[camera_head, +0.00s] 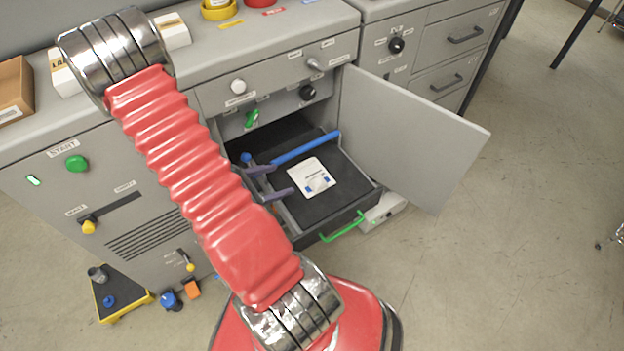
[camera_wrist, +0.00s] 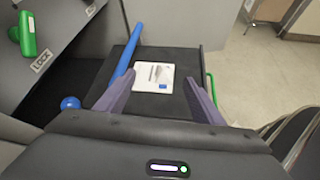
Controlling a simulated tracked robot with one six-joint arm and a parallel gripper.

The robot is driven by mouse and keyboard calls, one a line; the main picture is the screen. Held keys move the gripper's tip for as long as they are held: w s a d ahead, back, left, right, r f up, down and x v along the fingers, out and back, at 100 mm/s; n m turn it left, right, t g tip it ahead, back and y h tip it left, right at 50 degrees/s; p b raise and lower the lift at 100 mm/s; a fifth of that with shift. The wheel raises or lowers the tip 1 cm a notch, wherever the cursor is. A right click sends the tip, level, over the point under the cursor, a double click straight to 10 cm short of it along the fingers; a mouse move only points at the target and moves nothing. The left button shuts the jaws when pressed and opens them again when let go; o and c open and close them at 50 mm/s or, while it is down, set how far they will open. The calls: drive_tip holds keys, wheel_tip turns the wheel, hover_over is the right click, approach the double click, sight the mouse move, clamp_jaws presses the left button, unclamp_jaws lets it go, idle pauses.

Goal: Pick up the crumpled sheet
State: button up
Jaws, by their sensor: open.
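The crumpled sheet (camera_head: 311,177) is a small white piece with dark print and blue marks. It lies on the black drawer or tray (camera_head: 338,201) pulled out of the grey machine. In the wrist view the sheet (camera_wrist: 153,76) lies ahead, between the lines of my two fingers. My gripper (camera_head: 280,181) is open and empty, just left of the sheet in the head view. It also shows in the wrist view (camera_wrist: 158,88). Whether the fingertips are above the tray or level with the sheet is hard to tell.
A blue bar (camera_head: 306,147) runs along the tray's far side, with a green handle (camera_head: 343,227) at its front. An open grey door (camera_head: 408,140) stands to the right. A green LOCK lever (camera_wrist: 27,34) is at upper left in the wrist view.

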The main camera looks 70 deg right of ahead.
drive_tip(key=s+f+n, duration=0.1)
drive_tip(key=f, duration=0.1)
drive_tip(key=s+f+n, duration=0.1)
drive_tip(key=f, duration=0.1)
drive_tip(key=s+d+f, duration=0.1)
drive_tip(key=f, duration=0.2)
drive_tip(key=shift+s+n, duration=0.15)
drive_tip(key=shift+n, duration=0.25)
approach(316, 182)
drive_tip(key=x, duration=0.4)
drive_tip(key=shift+s+a+f, duration=0.1)
drive_tip(key=shift+s+f, duration=0.05)
drive_tip(key=shift+s, duration=0.1)
drive_tip(key=shift+s+d+f, duration=0.15)
drive_tip(key=shift+d+f, duration=0.05)
drive_tip(key=shift+d, duration=0.1)
drive_tip(key=shift+x, duration=2.6)
drive_tip(key=shift+d+r, duration=0.1)
drive_tip(key=shift+d, duration=0.05)
drive_tip(key=shift+c, duration=0.5)
